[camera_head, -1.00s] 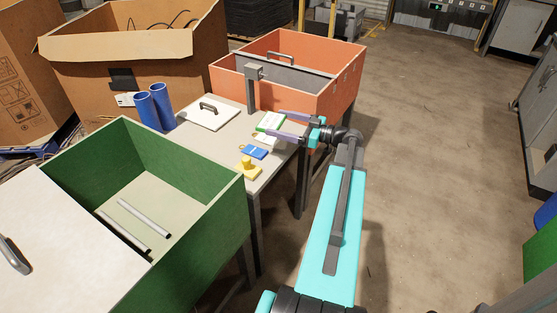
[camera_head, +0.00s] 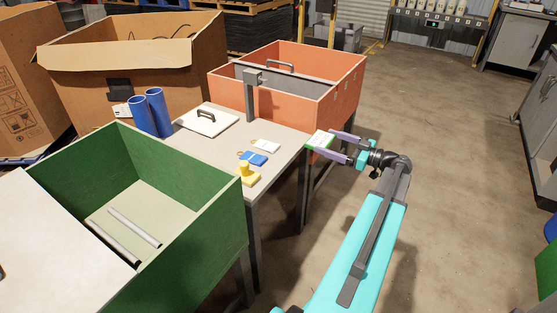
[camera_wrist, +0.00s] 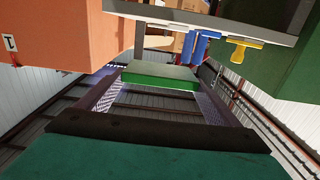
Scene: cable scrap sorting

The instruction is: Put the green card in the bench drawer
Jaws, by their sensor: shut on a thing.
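The green card (camera_head: 319,141), green with a white face, is held between the two fingers of my gripper (camera_head: 323,142). In the head view it is at the right edge of the bench (camera_head: 216,152), near the orange bin's front corner. The wrist view also shows the card (camera_wrist: 160,75) as a green slab between the fingertips, with the bench edge (camera_wrist: 215,22) beyond it. I cannot make out the bench drawer in either view.
On the bench are a white tag (camera_head: 265,144), a blue tag (camera_head: 252,158), a yellow knobbed piece (camera_head: 246,174) and a white handled lid (camera_head: 208,121). An orange bin (camera_head: 308,94) stands behind, a green bin (camera_head: 203,232) in front.

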